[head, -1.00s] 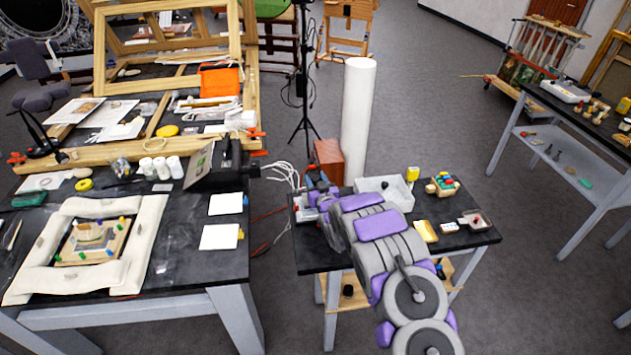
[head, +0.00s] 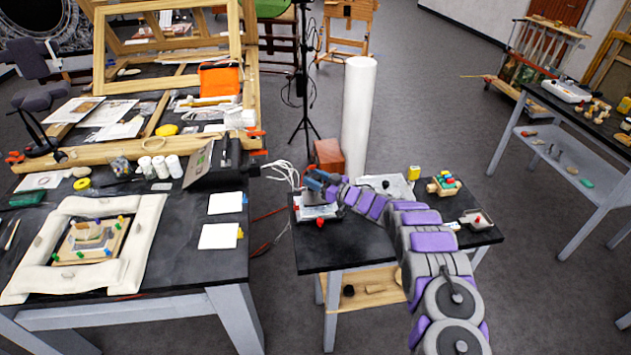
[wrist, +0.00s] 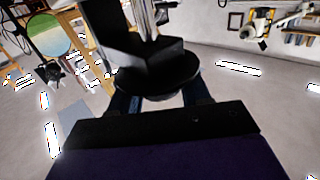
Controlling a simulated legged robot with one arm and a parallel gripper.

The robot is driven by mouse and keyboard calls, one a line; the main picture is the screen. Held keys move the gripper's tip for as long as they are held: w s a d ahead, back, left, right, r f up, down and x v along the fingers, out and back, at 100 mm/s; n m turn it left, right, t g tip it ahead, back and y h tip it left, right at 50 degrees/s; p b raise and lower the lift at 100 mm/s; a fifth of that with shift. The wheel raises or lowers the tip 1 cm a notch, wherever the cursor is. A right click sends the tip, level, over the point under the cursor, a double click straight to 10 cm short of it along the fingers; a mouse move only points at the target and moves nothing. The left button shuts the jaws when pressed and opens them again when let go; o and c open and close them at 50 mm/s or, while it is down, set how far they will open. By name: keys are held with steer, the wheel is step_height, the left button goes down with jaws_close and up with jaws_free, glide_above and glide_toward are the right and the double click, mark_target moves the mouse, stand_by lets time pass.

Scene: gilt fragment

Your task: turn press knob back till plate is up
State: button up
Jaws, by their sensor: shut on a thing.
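The small press (head: 312,212) stands at the left back of the small black table, with a pale base and a red part on its front. My gripper (head: 318,182) is at the top of the press, reached from the right. In the wrist view, the dark round knob (wrist: 158,82) sits between the two blue fingers of my gripper (wrist: 160,98), which are shut on it. A black block (wrist: 145,50) and shiny posts adjoin the knob. The plate is too small or hidden to tell its height.
A pale tray (head: 398,187), a toy-like block set (head: 444,184) and a small tray with a red piece (head: 476,220) stand right of the press. A tall white roll (head: 358,115) and a red-brown box (head: 328,155) are behind. The table's front middle is clear.

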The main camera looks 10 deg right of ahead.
steer(key=shift+d+r, duration=0.1)
steer(key=shift+r, duration=0.05)
stand_by(0.4)
steer(key=o, duration=0.9)
steer(key=shift+o, duration=0.2)
steer(key=shift+d, duration=0.1)
steer(key=p+v, duration=0.1)
steer(key=v, duration=1.6)
steer(key=shift+d, duration=0.35)
steer(key=shift+w, duration=0.1)
